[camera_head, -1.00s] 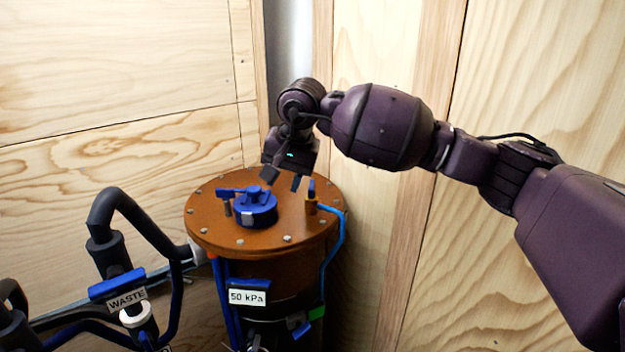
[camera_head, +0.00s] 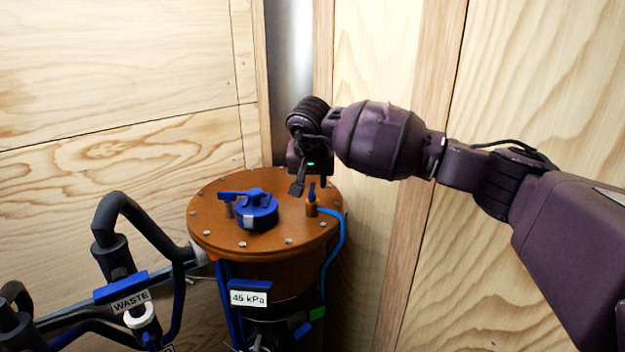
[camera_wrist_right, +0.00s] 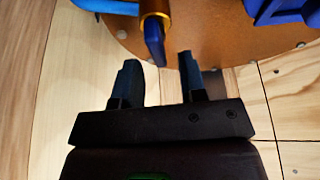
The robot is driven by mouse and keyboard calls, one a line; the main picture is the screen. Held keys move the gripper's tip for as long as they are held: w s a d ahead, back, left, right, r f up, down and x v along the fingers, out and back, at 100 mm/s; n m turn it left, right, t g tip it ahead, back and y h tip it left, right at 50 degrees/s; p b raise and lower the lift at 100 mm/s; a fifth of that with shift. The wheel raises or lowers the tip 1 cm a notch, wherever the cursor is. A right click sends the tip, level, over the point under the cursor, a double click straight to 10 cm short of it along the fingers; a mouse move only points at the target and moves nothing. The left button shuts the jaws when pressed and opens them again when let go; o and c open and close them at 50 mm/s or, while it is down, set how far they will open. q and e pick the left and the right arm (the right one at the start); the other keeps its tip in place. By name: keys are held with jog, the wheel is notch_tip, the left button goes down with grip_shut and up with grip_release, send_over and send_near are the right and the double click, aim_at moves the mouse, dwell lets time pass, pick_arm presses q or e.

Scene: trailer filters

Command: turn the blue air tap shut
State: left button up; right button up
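The air tap is a small brass fitting (camera_head: 311,209) with a blue lever (camera_head: 312,192), at the right side of the brown round lid (camera_head: 215,233). A light blue hose (camera_head: 341,240) runs from it. My right gripper (camera_head: 310,186) is open, pointing down just over the tap. In the right wrist view the blue lever (camera_wrist_right: 154,44) lies just beyond the open fingertips (camera_wrist_right: 159,66), roughly in line with the gap between them. Contact between the fingers and the lever does not show. My left gripper is not in view.
A blue clamp-like cap (camera_head: 258,212) sits on the lid, left of the tap, with bolts around the rim. A label (camera_head: 249,298) below reads 45 kPa. Black hoses and a WASTE label (camera_head: 130,301) are at lower left. Wooden walls (camera_head: 390,60) stand close behind.

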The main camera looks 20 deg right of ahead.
jog(key=shift+w+d+f, duration=0.1)
jog(key=shift+w+f, duration=0.15)
jog(key=shift+f, duration=0.45)
grip_shut()
